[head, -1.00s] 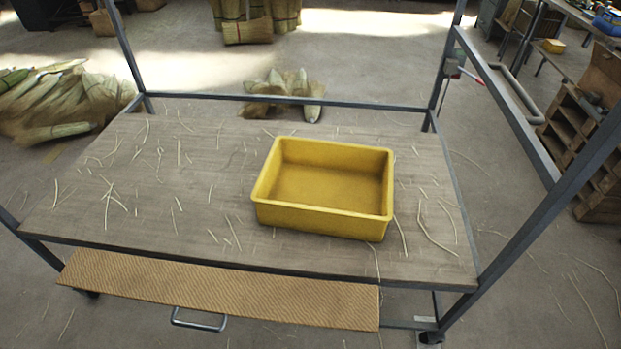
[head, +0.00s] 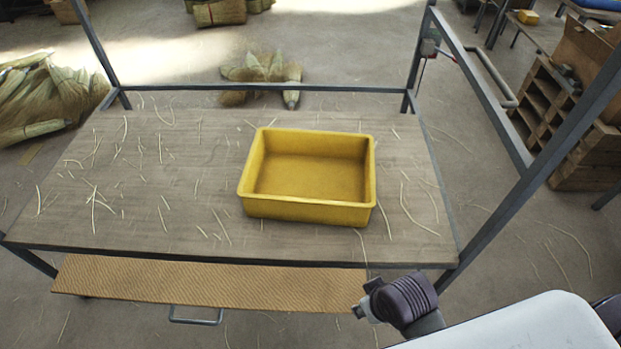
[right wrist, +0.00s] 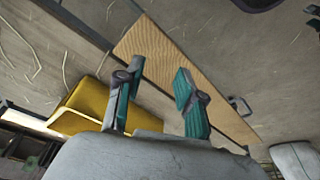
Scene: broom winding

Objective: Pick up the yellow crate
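The yellow crate (head: 308,212) is an empty, open-topped rectangular bin. It sits upright on the wooden table top (head: 130,215), right of the middle. In the head view my right arm's dark wrist end (head: 400,300) shows at the bottom right, below the table's front edge and apart from the crate. In the right wrist view the two teal fingers of my right gripper (right wrist: 158,92) stand apart with nothing between them. The crate (right wrist: 88,105) shows there to the left of the fingers, partly hidden by the gripper body. My left gripper is in neither view.
Grey metal posts and rails frame the table, with an upright post (head: 540,165) at the right. A tan ribbed strip (head: 210,285) with a metal handle runs along the front. Loose straw lies on the table top. A wooden compartment rack (head: 565,120) stands beyond on the right.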

